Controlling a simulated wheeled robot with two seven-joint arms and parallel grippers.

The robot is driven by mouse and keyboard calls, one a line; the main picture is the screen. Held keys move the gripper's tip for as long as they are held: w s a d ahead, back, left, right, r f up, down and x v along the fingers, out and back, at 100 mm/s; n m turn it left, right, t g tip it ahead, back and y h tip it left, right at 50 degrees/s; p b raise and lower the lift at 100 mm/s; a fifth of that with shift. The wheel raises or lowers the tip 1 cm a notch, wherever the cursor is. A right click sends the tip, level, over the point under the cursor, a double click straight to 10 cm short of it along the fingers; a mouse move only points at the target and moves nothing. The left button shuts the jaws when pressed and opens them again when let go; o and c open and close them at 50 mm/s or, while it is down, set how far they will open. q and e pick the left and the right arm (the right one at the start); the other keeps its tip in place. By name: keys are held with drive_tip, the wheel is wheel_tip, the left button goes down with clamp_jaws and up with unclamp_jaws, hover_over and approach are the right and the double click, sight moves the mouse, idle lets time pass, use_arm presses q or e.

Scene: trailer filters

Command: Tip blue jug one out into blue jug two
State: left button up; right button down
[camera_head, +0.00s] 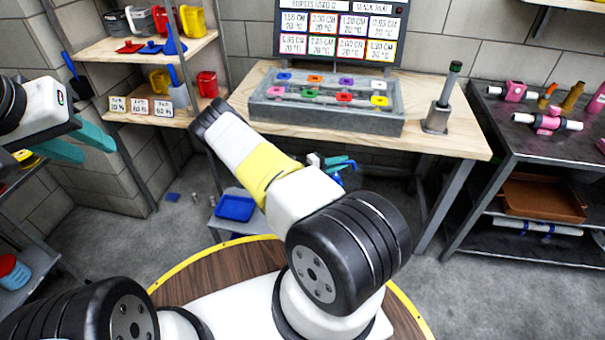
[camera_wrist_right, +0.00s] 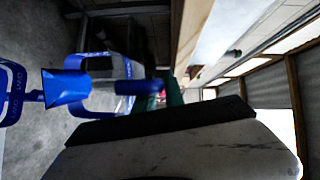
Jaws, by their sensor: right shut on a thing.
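My right gripper (camera_head: 338,163) shows teal fingers just behind my right arm, shut on a blue piece (camera_head: 349,178) that is mostly hidden there. In the right wrist view a blue handle-like part (camera_wrist_right: 130,87) lies at the teal fingers (camera_wrist_right: 150,103). To its left is a blue flared, jug-like shape (camera_wrist_right: 65,88) with lettering on a blue-edged piece at the left edge. I cannot tell which jug is which, nor whether these parts join. My left gripper (camera_head: 78,144) is open and empty at the left, its two teal fingers apart.
A blue tray (camera_head: 235,207) lies on a low stand beyond the round wooden top. The workbench (camera_head: 450,138) holds a grey tray of coloured pieces (camera_head: 325,117). Shelves (camera_head: 140,52) with jugs and funnels stand at left; a dark table (camera_head: 530,128) stands at right.

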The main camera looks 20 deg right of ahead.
sight(357, 170)
drive_tip(key=d+f+y, duration=0.1)
drive_tip(key=d, duration=0.1)
drive_tip(key=s+d+f+m+y, duration=0.1)
drive_tip(key=d+y, duration=0.1)
drive_tip(key=s+d+f+y, duration=0.1)
drive_tip(key=d+f+y, duration=0.1)
drive_tip(key=shift+s+d+m+b, duration=0.15)
drive_tip(key=shift+d+m+b, duration=0.05)
drive_tip(key=shift+m+b, duration=0.15)
drive_tip(key=shift+s+d+f+m+t+y+b, duration=0.8)
drive_tip(key=shift+d+f+y, duration=1.25)
drive_tip(key=shift+f+y, duration=1.1)
drive_tip(key=shift+s+d+f+m+t+y+b, duration=0.7)
drive_tip(key=shift+d+f+y, duration=1.6)
drive_tip(key=shift+f, duration=1.45)
drive_tip(key=shift+t+y, duration=0.3)
drive_tip(key=shift+y, duration=0.05)
drive_tip(key=r, duration=0.4)
drive_tip(key=shift+w+a+r, duration=0.2)
drive_tip(key=shift+a+r, duration=0.1)
drive_tip(key=shift+r, duration=0.1)
drive_tip(key=shift+s, duration=0.1)
